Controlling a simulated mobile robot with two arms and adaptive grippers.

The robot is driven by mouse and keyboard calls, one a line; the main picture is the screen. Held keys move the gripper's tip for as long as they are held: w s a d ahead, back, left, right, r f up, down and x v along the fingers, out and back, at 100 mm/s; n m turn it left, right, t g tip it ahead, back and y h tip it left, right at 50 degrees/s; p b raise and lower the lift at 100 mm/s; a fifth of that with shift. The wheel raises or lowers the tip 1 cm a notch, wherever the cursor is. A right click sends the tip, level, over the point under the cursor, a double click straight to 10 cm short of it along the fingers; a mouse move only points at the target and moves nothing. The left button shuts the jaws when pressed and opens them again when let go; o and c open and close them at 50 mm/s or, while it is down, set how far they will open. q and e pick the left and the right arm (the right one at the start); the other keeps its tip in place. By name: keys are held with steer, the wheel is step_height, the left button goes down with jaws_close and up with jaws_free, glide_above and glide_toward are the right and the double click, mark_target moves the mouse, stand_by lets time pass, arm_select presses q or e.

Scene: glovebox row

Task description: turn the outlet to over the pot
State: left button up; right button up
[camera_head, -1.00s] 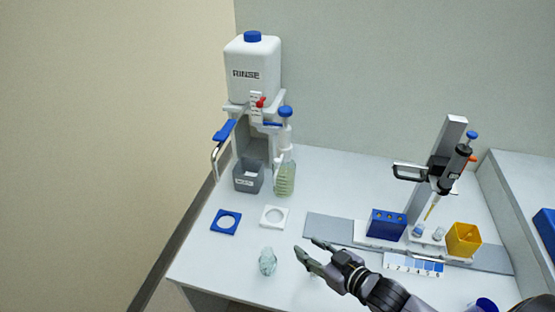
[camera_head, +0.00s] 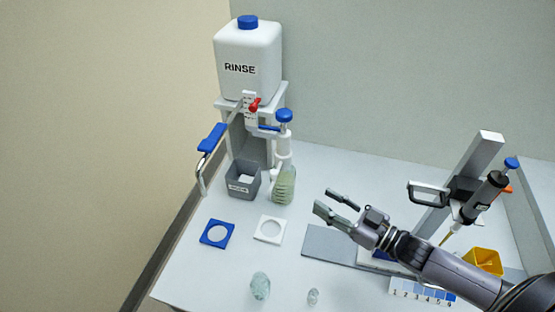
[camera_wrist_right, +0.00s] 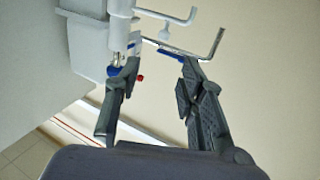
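The outlet is a bent metal tube with a blue lever (camera_head: 212,138), left of the white RINSE tank (camera_head: 247,62). Its tube end hangs left of the grey labelled pot (camera_head: 243,181), not over it. The pot stands on the table below the tank stand. My right gripper (camera_head: 330,201) is open and empty, in front and right of the pot, apart from the outlet. In the right wrist view my open fingers (camera_wrist_right: 158,66) point toward the outlet's metal tube (camera_wrist_right: 208,50), which shows beyond the fingertips. My left gripper is not in view.
A bottle of greenish liquid (camera_head: 284,187) stands beside the pot, under a blue-capped pump (camera_head: 284,116). Two clear glass pieces are near the front edge. A pipette stand (camera_head: 470,180) is at right.

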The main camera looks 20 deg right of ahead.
mark_target(275, 173)
steer(key=p+x, duration=0.1)
steer(key=x, duration=0.4)
steer(key=p+x, duration=0.1)
steer(key=x, duration=0.5)
steer(key=p+x, duration=0.1)
steer(key=x, duration=0.4)
steer(key=shift+a+r, duration=0.3)
steer(key=shift+a, duration=0.1)
steer(key=shift+w+a, duration=0.2)
steer(key=shift+a, duration=0.05)
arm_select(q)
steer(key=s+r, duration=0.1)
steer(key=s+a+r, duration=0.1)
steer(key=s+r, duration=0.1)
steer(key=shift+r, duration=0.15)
arm_select(e)
jaws_close()
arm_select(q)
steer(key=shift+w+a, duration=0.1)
arm_select(e)
steer(key=shift+f, duration=0.1)
